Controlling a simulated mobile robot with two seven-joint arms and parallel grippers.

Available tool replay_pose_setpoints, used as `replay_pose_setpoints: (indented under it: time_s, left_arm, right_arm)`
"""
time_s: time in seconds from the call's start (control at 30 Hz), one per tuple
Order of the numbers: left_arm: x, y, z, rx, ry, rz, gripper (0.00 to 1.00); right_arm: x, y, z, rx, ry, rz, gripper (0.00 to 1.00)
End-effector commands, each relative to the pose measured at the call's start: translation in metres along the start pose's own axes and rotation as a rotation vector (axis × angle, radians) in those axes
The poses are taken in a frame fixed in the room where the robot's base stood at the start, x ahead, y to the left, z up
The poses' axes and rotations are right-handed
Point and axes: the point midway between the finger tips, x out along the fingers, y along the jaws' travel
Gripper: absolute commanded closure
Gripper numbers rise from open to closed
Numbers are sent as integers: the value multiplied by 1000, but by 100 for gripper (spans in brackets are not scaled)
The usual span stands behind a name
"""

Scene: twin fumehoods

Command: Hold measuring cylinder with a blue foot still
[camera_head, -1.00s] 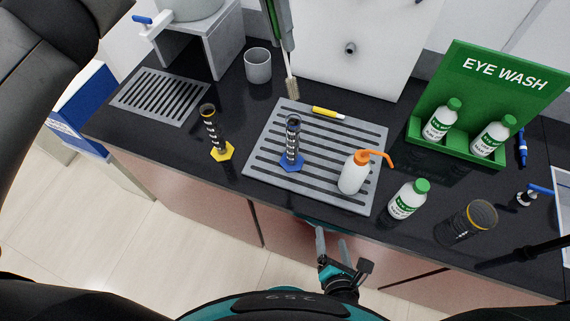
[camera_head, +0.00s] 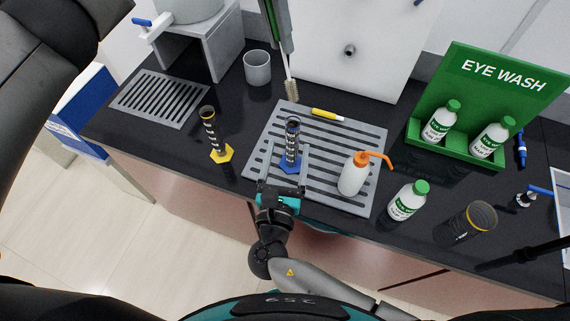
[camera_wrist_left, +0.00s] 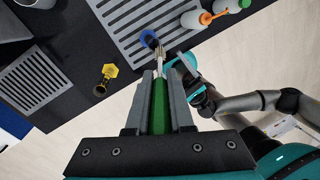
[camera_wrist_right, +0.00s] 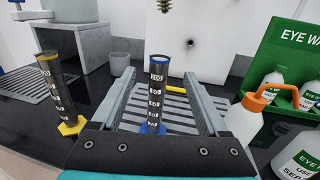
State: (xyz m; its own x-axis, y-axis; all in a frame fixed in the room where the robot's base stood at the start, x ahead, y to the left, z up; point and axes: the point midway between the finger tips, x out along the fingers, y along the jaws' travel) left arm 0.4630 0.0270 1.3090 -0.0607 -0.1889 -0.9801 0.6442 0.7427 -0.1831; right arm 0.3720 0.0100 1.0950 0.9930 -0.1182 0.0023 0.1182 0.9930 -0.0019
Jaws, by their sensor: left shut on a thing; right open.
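The measuring cylinder with a blue foot (camera_head: 292,140) stands upright on the grey slotted mat (camera_head: 365,190). My right gripper (camera_head: 287,150) is open, with one finger on each side of the cylinder. In the right wrist view the cylinder (camera_wrist_right: 156,90) shows between the fingers, with gaps on both sides. My left gripper (camera_wrist_left: 162,76) is shut on the green handle of a bottle brush (camera_wrist_left: 158,108). The bristles (camera_head: 291,91) hang bristle-end down, behind and above the cylinder in the head view, apart from it. The cylinder's blue foot (camera_wrist_left: 148,38) also shows in the left wrist view.
A yellow-footed cylinder (camera_head: 213,135) stands left of the mat. A wash bottle (camera_head: 352,177) with an orange spout and a yellow marker (camera_head: 328,114) are on the mat. An eyewash bottle (camera_head: 405,203) stands to the right. A grey beaker (camera_head: 257,68) is behind.

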Motion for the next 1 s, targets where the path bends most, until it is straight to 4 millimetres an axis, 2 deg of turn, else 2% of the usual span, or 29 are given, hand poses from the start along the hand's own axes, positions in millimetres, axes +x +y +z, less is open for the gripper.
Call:
replay_pose_setpoints:
  time_s: [0.03,0.2,0.4,0.6,0.87,1.0]
  left_arm:
    - [0,0,0,0,0,0,100]
    - [0,0,0,0,0,0,100]
    - [0,0,0,0,0,0,100]
    - [0,0,0,0,0,0,100]
    - [0,0,0,0,0,0,100]
    - [0,0,0,0,0,0,100]
  right_arm:
    - [12,0,1,0,-3,-2,23]
    - [44,0,1,0,-2,0,23]
    - [72,1,0,1,0,1,23]
    - [83,0,0,2,2,0,23]
    - [84,0,-1,3,3,1,23]
    - [84,0,-1,2,2,1,37]
